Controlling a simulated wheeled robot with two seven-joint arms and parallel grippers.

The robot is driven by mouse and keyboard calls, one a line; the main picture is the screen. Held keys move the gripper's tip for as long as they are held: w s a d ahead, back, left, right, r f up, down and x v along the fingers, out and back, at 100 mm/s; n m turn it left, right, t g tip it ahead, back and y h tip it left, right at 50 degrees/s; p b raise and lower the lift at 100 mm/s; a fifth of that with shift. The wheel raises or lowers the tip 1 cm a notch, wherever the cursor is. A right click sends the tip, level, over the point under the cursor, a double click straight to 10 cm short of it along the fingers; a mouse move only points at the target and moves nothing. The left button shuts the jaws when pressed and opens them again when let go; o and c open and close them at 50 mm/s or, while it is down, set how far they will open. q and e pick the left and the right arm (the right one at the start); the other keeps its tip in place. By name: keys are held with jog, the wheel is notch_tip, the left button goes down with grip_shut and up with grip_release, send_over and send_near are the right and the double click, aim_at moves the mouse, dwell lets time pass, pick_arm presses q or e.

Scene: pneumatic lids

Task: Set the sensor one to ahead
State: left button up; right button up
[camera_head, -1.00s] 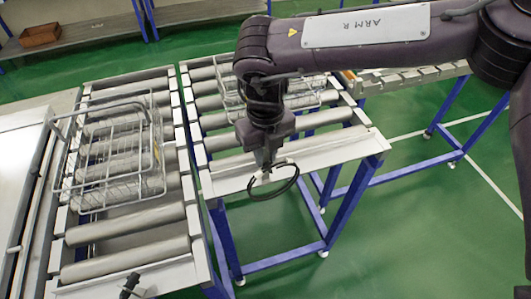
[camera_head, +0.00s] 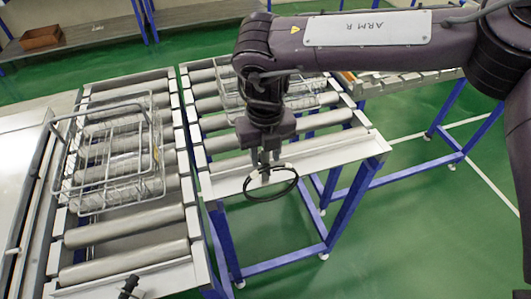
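My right gripper (camera_head: 265,160) points down over the near end of the middle roller conveyor (camera_head: 222,186). Its two fingers look apart, with a narrow gap between them. Just under the fingertips is a small pale fitting with a thin black loop (camera_head: 270,198) at the conveyor's end plate. I take this fitting to be the sensor, but no label shows. Whether the fingers touch it is unclear, and its facing is too small to read. My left gripper is not in view.
A wire basket (camera_head: 78,205) stands on the left roller conveyor (camera_head: 130,257). A second basket (camera_head: 228,98) is partly hidden behind my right arm. A small black fitting (camera_head: 128,285) sits at the left conveyor's near end. Green floor is clear at right.

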jog(key=shift+o, duration=0.4)
jog(key=shift+s+f, duration=0.1)
jog(key=shift+r, duration=0.35)
notch_tip(320, 180, up, 7)
jog(key=shift+r+b, duration=0.1)
jog(key=shift+b, duration=0.75)
